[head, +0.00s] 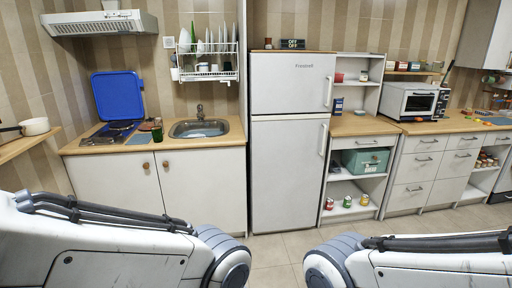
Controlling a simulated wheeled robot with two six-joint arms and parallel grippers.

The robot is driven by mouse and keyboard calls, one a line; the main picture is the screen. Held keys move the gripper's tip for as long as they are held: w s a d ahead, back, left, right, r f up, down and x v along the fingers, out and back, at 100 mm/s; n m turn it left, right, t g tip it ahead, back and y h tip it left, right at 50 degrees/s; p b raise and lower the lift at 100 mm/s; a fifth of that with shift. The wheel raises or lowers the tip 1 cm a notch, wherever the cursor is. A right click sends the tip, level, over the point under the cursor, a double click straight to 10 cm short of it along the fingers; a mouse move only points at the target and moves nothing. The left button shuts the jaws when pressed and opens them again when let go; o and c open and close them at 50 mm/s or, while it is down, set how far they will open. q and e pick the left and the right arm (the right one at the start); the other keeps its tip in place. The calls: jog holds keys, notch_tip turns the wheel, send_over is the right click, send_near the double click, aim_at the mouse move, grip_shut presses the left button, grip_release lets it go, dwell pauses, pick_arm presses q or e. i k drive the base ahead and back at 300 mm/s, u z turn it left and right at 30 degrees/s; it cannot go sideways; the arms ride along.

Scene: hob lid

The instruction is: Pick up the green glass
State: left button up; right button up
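A small green glass (157,134) stands on the wooden counter at the left, between the hob (110,132) and the sink (200,128). The blue hob lid (118,95) is raised against the wall behind the hob. My two arms come in at the bottom left and bottom right of the head view. Both grippers are out of view, and the arms are well apart from the glass.
A small brown item (146,127) is close beside the glass. A dish rack (208,70) hangs above the sink. A white fridge (290,140) stands right of the sink cabinet (160,185). A white pot (35,126) sits on a shelf at far left. Floor shows before the fridge.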

aim_at(157, 135)
jog(key=z, duration=0.05)
jog(key=i, duration=2.05)
jog(key=u, duration=0.9)
jog(key=i, duration=1.85)
jog(key=u, duration=1)
jog(key=i, duration=0.35)
jog(key=u, duration=0.1)
